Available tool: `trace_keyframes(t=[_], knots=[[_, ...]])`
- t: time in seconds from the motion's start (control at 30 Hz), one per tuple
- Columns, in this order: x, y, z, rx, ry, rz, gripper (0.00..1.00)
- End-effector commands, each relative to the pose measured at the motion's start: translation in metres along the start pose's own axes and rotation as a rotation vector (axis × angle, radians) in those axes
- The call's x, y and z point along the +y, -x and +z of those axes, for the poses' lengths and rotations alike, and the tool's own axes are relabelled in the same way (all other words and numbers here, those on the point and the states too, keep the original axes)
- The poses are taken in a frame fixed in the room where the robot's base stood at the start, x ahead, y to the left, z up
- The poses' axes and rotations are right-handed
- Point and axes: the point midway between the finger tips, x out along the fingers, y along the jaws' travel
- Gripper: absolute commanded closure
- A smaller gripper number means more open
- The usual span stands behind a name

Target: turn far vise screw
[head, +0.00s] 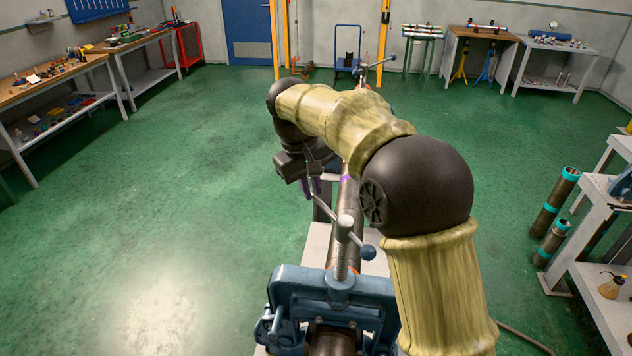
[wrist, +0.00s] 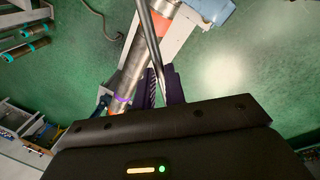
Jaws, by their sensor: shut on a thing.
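A blue pipe vise (head: 335,295) stands at the bottom centre of the head view, clamped around a long brown pipe (wrist: 130,65). Its upright grey screw (head: 342,262) carries a slanted handle bar (head: 328,210) with a blue ball (head: 368,252) at the near right end. My gripper (head: 313,187) is shut on the other end of this bar, left of the pipe. In the wrist view the bar (wrist: 149,35) runs down between the dark purple fingers (wrist: 162,88). A second vise with a handle bar (head: 376,64) stands farther back, mostly hidden behind my arm.
The pipe has a purple band (wrist: 122,98) beside my fingers. A grey shelf unit (head: 590,225) stands at the right, with upright teal-ended pipes (head: 556,205) beside it. Workbenches (head: 50,80) line the left wall. The green floor is open on the left.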

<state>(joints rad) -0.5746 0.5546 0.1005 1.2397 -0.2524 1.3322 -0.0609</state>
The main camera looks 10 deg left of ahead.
Motion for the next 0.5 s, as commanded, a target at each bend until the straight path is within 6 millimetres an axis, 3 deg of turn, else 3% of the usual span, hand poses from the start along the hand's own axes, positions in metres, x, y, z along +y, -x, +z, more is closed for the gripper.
trace_keyframes(t=[0.1,0.13,0.23,0.5], knots=[[-0.0007,-0.0005,-0.0002,0.0,0.0,-0.001,1.0],[-0.0007,-0.0005,-0.0002,-0.001,0.0,-0.002,0.84],[-0.0006,-0.0005,-0.0001,-0.001,-0.001,-0.001,0.66],[-0.0001,-0.0001,-0.0001,-0.001,-0.002,-0.001,0.66]])
